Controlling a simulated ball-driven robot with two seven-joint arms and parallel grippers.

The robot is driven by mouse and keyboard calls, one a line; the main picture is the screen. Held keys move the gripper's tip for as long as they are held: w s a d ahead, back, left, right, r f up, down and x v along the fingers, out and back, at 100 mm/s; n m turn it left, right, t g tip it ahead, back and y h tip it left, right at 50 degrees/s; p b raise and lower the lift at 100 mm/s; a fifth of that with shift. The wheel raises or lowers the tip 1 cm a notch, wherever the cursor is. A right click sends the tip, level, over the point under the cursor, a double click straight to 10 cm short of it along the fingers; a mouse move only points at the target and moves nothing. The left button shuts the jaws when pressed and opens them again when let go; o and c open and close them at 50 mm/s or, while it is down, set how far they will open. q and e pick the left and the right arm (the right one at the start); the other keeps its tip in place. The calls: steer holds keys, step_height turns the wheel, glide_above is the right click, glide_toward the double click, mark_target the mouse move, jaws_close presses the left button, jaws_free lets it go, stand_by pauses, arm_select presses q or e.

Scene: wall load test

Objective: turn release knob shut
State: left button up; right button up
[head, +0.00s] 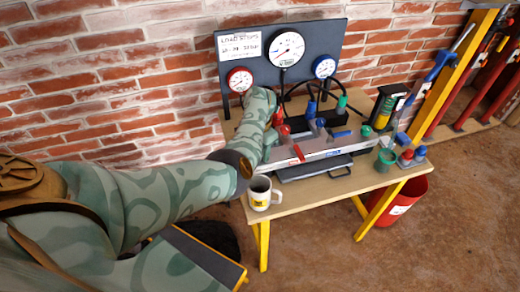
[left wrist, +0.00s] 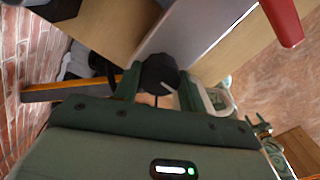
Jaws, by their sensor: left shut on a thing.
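In the left wrist view, a black round knob (left wrist: 160,72) with a pale mark sits against a grey metal body (left wrist: 198,30). My left gripper (left wrist: 158,92) is shut on this knob, one finger on each side. In the head view my left arm reaches over the left end of the bench (head: 290,204). My arm hides the knob and the gripper's fingertips there. I cannot tell how far the knob is turned. My right gripper is not in view.
A grey panel carries a red gauge (head: 240,80), a large white gauge (head: 286,48) and a blue gauge (head: 325,67). A mug (head: 259,194) stands at the bench's front left, close to my arm. A red bucket (head: 402,205) stands below right. Brick wall lies behind.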

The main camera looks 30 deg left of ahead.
arm_select(q)
steer(key=o, duration=1)
step_height(320, 180, up, 16)
steer(key=p, duration=0.6)
steer(key=shift+w+a+r, duration=0.1)
steer(key=shift+r, duration=0.05)
